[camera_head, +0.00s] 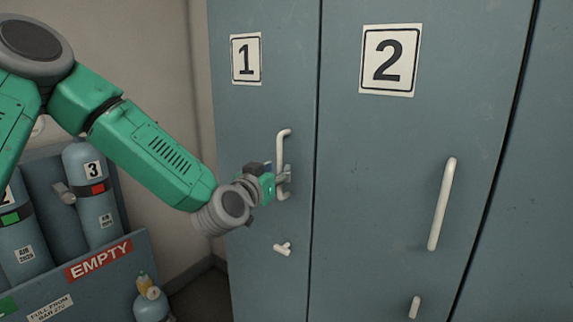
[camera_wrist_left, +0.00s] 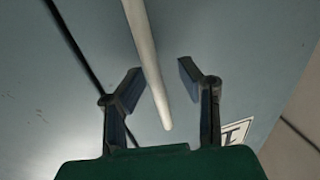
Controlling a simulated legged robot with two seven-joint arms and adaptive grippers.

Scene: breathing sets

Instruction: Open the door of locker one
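The door of locker one (camera_head: 235,125) is grey-blue, marked with a "1" sign (camera_head: 246,60), and looks closed. Its white vertical handle (camera_head: 281,150) is near the door's right edge. My left gripper (camera_head: 284,177) is at the lower part of this handle. In the left wrist view, the handle (camera_wrist_left: 147,50) runs between the two spread fingers of my left gripper (camera_wrist_left: 160,72), with gaps visible on both sides. A small white latch knob (camera_head: 283,249) sits on the door below the handle. My right gripper is not in view.
Locker two (camera_head: 385,150) adjoins on the right, with its own white handle (camera_head: 442,204) and small knob (camera_head: 414,307). At the lower left, a rack labelled "EMPTY" (camera_head: 98,260) holds blue cylinders (camera_head: 92,195). A small cylinder (camera_head: 151,305) stands near locker one's lower left.

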